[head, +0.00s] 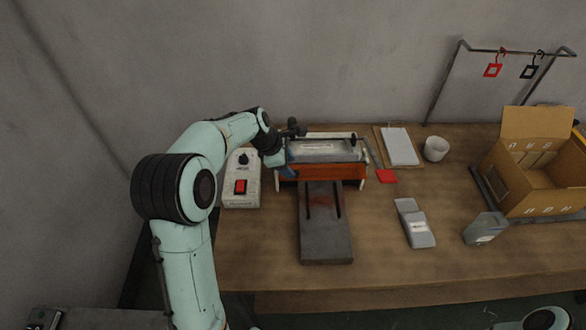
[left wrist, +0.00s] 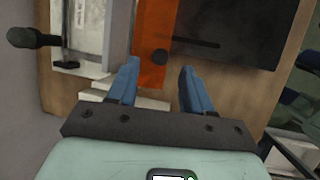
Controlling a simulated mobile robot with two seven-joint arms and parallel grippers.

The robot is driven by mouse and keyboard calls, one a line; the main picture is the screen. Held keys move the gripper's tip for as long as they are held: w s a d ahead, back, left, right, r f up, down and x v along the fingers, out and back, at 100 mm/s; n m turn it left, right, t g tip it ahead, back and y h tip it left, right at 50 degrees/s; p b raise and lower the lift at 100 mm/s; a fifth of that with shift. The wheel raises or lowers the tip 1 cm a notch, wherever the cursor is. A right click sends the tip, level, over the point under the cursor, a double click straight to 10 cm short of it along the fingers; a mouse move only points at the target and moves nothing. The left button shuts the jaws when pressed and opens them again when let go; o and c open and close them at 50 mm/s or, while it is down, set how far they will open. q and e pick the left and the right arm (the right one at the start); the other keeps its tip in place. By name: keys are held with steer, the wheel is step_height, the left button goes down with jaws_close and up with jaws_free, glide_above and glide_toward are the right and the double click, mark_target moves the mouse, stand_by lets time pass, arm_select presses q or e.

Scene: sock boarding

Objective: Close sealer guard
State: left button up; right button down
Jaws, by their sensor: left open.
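The sealer (head: 322,150) stands at the back of the table, a pale body with an orange guard (head: 325,172) along its front. My left gripper (head: 288,170) is at the left end of the guard. In the left wrist view its blue fingers (left wrist: 158,68) are apart, on either side of the guard's end, with nothing visibly clamped. I cannot tell whether they touch it. My right gripper is not in view.
A grey board (head: 325,245) extends forward from the sealer. A control box with a red switch (head: 240,187) stands left.

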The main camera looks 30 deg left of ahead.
mark_target(296, 172)
arm_select(q)
steer(key=shift+x, duration=1.75)
